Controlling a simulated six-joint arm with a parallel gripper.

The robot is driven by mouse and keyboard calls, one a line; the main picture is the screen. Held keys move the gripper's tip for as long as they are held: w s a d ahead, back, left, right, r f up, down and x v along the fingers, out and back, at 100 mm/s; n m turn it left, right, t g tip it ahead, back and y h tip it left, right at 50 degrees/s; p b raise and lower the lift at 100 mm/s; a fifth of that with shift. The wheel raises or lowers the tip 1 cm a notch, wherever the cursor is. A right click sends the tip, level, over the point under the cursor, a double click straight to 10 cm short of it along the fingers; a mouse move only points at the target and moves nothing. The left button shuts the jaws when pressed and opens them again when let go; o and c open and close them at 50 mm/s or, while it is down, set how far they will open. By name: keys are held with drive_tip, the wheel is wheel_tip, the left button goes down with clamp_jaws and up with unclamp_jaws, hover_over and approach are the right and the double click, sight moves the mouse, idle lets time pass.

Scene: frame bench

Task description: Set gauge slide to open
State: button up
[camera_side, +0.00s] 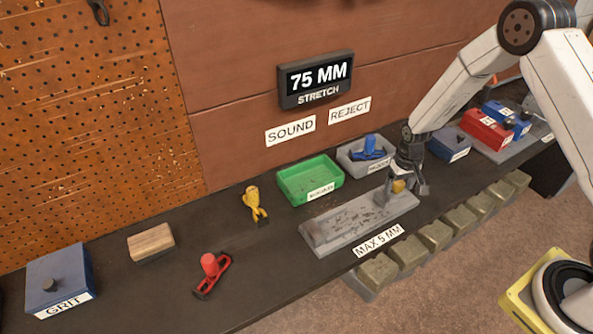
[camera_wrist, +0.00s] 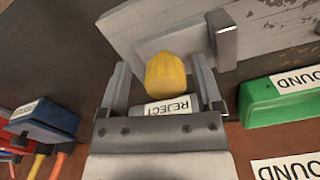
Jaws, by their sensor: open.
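The gauge (camera_side: 335,232) is a long grey metal plate on the bench, with a "MAX 5 MM" label at its front edge. It shows at the top of the wrist view (camera_wrist: 128,28) with upright grey blocks on it. A yellow knob (camera_wrist: 166,75), likely the slide's handle, stands at the gauge's right end in the side view (camera_side: 398,186). My gripper (camera_side: 404,184) is down at that end. In the wrist view my gripper (camera_wrist: 161,80) is open, with one finger on each side of the knob and visible gaps. The slide's lower part is hidden.
A green tray (camera_side: 290,195) and a grey tray (camera_side: 347,171) holding a blue clamp stand behind the gauge. A yellow clamp (camera_side: 254,204), red clamp (camera_side: 211,272), wooden block (camera_side: 151,243) and blue GRIT box (camera_side: 82,272) stand left. A display (camera_side: 284,101) reads "75 MM STRETCH".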

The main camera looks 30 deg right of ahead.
sight(401, 181)
drive_tip(key=shift+r, duration=3.85)
drive_tip(key=shift+s+a+r, duration=0.2)
drive_tip(key=shift+r, duration=0.2)
drive_tip(key=s+a+r+n+t, duration=0.1)
drive_tip(key=s+a+r, duration=0.3)
drive_tip(key=s, duration=0.3)
drive_tip(key=s+a+r+n+t, duration=0.1)
drive_tip(key=s+a+r+n, duration=0.1)
drive_tip(key=s+a+r, duration=0.2)
drive_tip(key=shift+s+r+t, duration=0.3)
drive_tip(key=shift+s+r, duration=0.85)
drive_tip(key=shift+s, duration=0.6)
